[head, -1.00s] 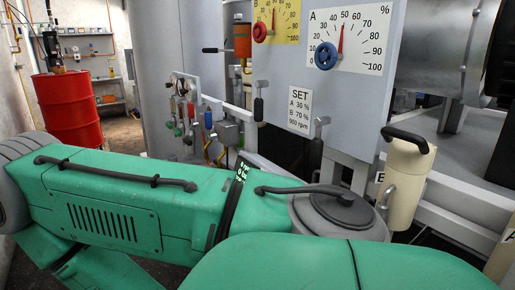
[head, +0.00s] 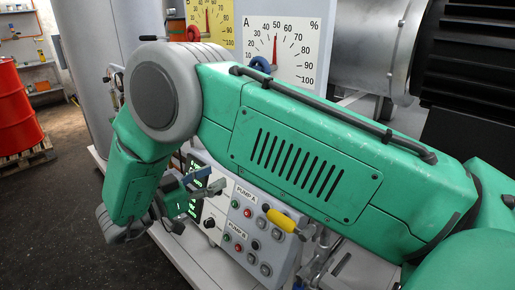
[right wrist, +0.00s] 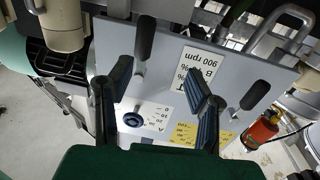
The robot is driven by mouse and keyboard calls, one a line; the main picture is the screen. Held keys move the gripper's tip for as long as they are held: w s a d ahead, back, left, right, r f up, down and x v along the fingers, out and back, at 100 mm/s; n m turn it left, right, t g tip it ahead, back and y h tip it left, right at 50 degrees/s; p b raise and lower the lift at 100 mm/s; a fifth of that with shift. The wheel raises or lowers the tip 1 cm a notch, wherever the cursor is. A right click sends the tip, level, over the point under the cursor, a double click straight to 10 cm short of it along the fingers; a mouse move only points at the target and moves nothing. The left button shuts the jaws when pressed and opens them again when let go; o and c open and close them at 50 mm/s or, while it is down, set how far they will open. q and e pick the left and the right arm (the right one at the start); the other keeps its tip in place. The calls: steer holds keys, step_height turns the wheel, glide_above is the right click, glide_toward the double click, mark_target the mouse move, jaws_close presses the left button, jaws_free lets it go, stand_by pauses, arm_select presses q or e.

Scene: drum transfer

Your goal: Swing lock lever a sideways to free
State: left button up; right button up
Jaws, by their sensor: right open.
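Two lock levers with black grips show in the right wrist view, which is upside down. The lever on the dial A side (right wrist: 145,38) is left of the set-point label; the other lever (right wrist: 255,95) is to its right. I cannot read a letter on either. My right gripper (right wrist: 158,70) is open and empty, its fingers apart in front of the grey panel, with the dial A side lever beyond the left fingertip. In the head view my right gripper (head: 203,186) shows small below my forearm, and my arm hides the levers. My left gripper is not in view.
Dial A (head: 278,52) stands above my arm. A pump button panel (head: 258,238) and a yellow handle (head: 280,218) lie below it. A cream canister (right wrist: 62,25) and a red-orange bottle (right wrist: 262,130) flank the grey panel. A red drum (head: 15,108) stands far left.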

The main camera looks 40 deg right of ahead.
steer(key=shift+m+g, duration=0.5)
steer(key=shift+g, duration=0.4)
steer(key=s+d, duration=0.1)
steer(key=d, duration=0.3)
steer(key=d+p, duration=0.1)
steer(key=d, duration=0.3)
steer(key=s+d+r, duration=0.1)
steer(key=d, duration=0.3)
steer(key=shift+s+d+r+p, duration=0.1)
steer(key=shift+s+d+p, duration=0.2)
steer(key=shift+s, duration=0.05)
steer(key=shift+a+r, duration=0.1)
jaws_close()
